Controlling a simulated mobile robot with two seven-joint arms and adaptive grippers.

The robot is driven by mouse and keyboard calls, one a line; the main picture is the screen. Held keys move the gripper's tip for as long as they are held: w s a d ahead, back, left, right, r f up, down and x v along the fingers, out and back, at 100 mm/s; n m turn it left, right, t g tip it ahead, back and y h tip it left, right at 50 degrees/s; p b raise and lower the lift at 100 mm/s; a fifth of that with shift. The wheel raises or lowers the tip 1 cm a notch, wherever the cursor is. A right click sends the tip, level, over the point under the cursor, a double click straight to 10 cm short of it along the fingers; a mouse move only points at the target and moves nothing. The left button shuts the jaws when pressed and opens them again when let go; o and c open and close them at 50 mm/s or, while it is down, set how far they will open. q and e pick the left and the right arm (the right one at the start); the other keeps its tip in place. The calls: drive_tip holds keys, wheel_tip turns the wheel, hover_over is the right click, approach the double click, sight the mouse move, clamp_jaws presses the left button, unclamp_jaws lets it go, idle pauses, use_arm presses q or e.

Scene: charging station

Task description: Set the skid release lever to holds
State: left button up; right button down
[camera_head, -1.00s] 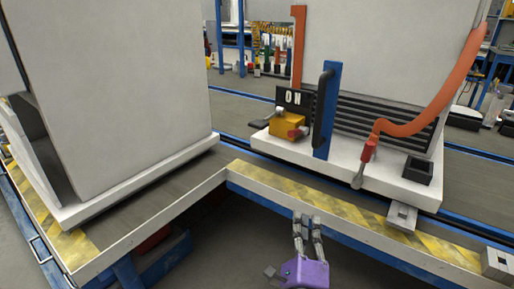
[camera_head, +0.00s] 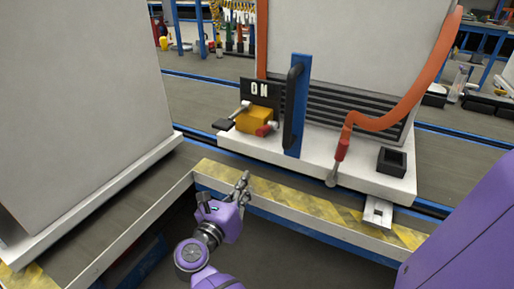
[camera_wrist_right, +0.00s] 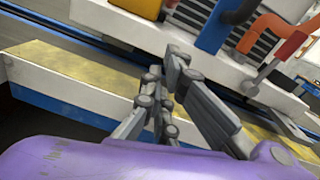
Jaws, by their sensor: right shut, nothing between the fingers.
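A yellow block (camera_head: 257,118) with a grey lever (camera_head: 236,113), a black paddle end and a red knob (camera_head: 265,130) sits on the white skid (camera_head: 307,165), in front of a black sign lettered "ON" (camera_head: 259,89). I take this lever for the skid release lever, but no label confirms it. My right gripper (camera_head: 244,182) is shut and empty over the yellow-striped ledge, in front of and below the block, apart from it. The wrist view shows its closed fingers (camera_wrist_right: 165,92) and part of the yellow block (camera_wrist_right: 138,7) at the top. My left gripper is out of view.
A blue post (camera_head: 299,105) with a black handle stands right of the block. An orange hose (camera_head: 400,122) hangs to a red-and-metal end (camera_head: 338,160). A black square socket (camera_head: 392,161) is farther right. A large pale panel (camera_head: 85,100) fills the left.

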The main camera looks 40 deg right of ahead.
sight(266, 130)
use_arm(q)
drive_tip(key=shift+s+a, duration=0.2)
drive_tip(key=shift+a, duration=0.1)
use_arm(e)
drive_tip(key=shift+a, duration=0.1)
drive_tip(key=b+x, duration=0.1)
drive_tip(key=x, duration=0.8)
drive_tip(key=shift+w+d+f, duration=0.1)
drive_tip(key=shift+d, duration=0.2)
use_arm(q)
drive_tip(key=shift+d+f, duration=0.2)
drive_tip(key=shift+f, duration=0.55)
use_arm(e)
drive_tip(key=r, duration=0.1)
drive_tip(key=w+r, duration=0.1)
drive_tip(key=d+r, duration=0.1)
drive_tip(key=r, duration=0.1)
drive_tip(key=shift+w, duration=0.15)
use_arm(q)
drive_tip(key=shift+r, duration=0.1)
